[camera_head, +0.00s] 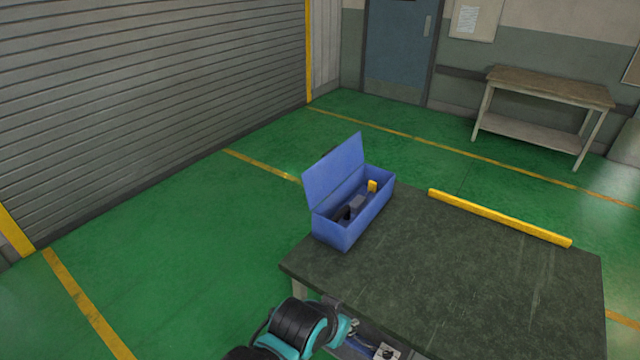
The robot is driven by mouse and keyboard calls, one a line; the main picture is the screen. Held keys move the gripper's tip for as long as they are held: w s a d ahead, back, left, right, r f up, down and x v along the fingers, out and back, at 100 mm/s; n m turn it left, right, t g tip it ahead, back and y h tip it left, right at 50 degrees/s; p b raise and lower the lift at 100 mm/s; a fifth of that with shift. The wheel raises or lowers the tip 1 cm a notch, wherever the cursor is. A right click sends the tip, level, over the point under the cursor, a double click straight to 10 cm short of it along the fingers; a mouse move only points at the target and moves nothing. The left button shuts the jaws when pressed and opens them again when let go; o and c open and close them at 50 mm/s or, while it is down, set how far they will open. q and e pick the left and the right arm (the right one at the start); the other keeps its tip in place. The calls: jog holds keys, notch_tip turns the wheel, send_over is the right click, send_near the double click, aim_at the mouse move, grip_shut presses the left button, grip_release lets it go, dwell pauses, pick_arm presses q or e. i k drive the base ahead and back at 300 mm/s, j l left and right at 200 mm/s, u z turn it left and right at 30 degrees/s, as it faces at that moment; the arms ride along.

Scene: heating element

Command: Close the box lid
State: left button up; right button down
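A blue box (342,236) stands on the dark table at its far left corner. Its lid (334,170) is open, standing up and tilted back along the box's left side. Inside are a yellow item (372,186) and some dark grey items (352,206) whose shapes are hard to make out. Part of one of my arms, black and teal, shows at the bottom edge, below the table's near left corner and well apart from the box. I cannot make out gripper fingers on it. My other arm is out of view.
The dark table top (460,275) is mostly bare. A yellow bar (498,217) lies along its far edge. A workbench (548,88) stands by the back wall, and a grey roller shutter (150,80) is at left. The green floor left of the table is clear.

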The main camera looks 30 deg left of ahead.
aim_at(319, 180)
jog(key=k+j+z, duration=0.1)
jog(key=z, duration=0.3)
jog(key=k+z, duration=0.1)
jog(key=z, duration=0.25)
jog(key=k+z, duration=0.15)
jog(key=z, duration=0.25)
jog(key=j, duration=2.35)
jog(key=k+j, duration=0.1)
jog(key=j, duration=2.25)
